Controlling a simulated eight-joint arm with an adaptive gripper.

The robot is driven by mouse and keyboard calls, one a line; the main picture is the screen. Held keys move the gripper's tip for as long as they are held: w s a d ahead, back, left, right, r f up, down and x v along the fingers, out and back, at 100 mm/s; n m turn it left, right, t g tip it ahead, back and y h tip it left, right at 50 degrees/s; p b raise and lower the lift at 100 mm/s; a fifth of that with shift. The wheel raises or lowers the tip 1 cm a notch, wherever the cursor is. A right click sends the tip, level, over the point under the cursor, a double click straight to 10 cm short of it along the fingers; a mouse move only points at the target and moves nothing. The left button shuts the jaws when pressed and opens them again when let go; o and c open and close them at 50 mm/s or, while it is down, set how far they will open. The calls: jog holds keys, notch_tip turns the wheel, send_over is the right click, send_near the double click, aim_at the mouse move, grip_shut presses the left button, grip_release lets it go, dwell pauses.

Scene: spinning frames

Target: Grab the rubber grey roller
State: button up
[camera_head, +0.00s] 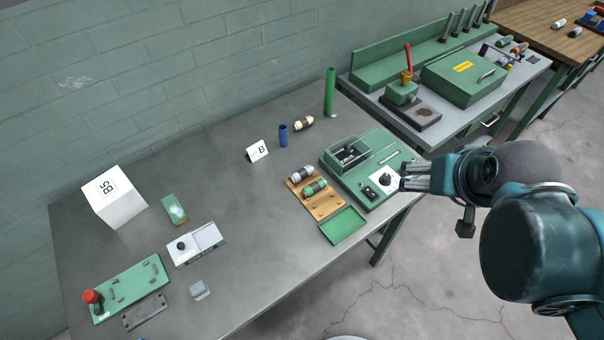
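A grey roller (301,174) with darker bands lies on a wooden board (325,208) near the right part of the near table. A roller with green parts (314,188) lies just in front of it on the same board. My gripper (403,177) is to the right of the board, over the right edge of the table by the green panel. Its two fingers point left and look apart, with nothing seen between them. The grey roller is apart from the gripper and in plain view.
A green panel (402,158) with a clear-walled box and a dark knob lies between gripper and board. A green tray (344,226) lies at the front edge. A blue cylinder (283,135), cream-and-black roller (303,123) and tall green tube (330,92) are behind.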

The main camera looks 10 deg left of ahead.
jog(key=w+a+n+g+p, duration=0.2)
jog(key=w+a+p, duration=0.1)
jog(key=w+a, duration=0.4)
jog(key=n+g+p, duration=0.5)
jog(key=n+p, duration=0.1)
jog(key=n, duration=0.1)
send_over(302, 172)
jog(key=f, duration=1.5)
jog(key=shift+d, duration=0.25)
jog(key=shift+a+f+p, duration=0.3)
jog(key=shift+f, duration=0.1)
jog(key=shift+f, duration=1.3)
jog(key=shift+f, duration=0.15)
